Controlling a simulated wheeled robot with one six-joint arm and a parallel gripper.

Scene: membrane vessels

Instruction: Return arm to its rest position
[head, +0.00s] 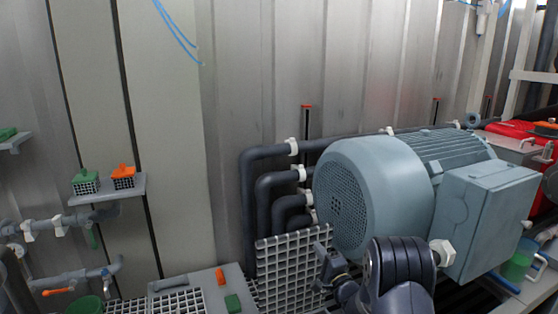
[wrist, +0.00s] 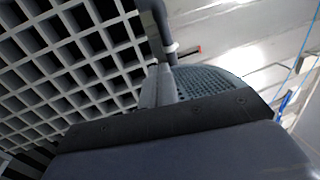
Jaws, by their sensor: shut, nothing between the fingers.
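My arm is folded in the lower middle of the head view, in front of a big blue-grey motor. My gripper (head: 322,250) is at the left end of the arm, close in front of a light grey grating panel (head: 274,265). It is shut and holds nothing. In the wrist view the dark gripper body fills the bottom, and the grey fingers of my gripper (wrist: 160,80) point up the picture, together. The grating (wrist: 65,60) fills the left of that view. I cannot tell the exact gap between gripper and grating.
The motor (head: 370,190) stands right behind my arm, with dark pipes (head: 262,195) to its left. A shelf with green and orange caged blocks (head: 123,177) is on the left wall. A grey tray (head: 200,292) with grating is at the lower left.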

